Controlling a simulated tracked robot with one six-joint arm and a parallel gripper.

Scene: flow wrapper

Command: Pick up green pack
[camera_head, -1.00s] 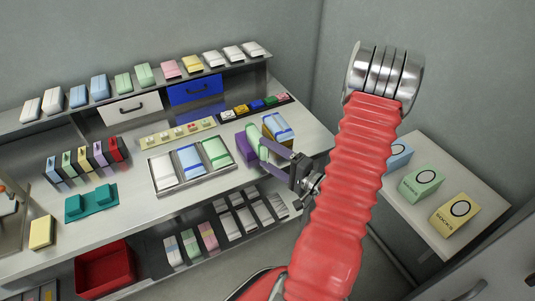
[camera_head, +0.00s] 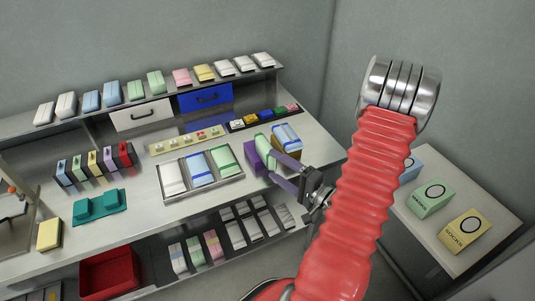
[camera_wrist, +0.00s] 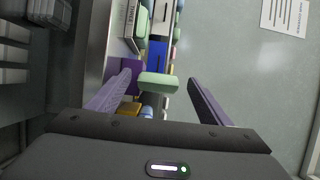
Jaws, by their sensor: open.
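A light green pack (camera_head: 263,143) stands at the right end of the workbench, between a purple block (camera_head: 255,157) and a blue-and-white pack (camera_head: 287,135). My gripper (camera_head: 274,166) is open, its two purple fingers pointing at this green pack from the right. In the wrist view the green pack (camera_wrist: 158,85) shows between the spread fingers of my gripper (camera_wrist: 159,79), with gaps on both sides. Whether its far end touches anything is hidden. Other green packs lie in the right section of the metal tray (camera_head: 226,174) and on the upper shelf (camera_head: 135,99).
A yellow-orange block (camera_head: 292,150) stands under the blue-and-white pack. A row of small coloured packs (camera_head: 262,116) lies behind. A side table (camera_head: 427,225) with sock boxes stands at the right. A red bin (camera_head: 110,270) sits below the bench.

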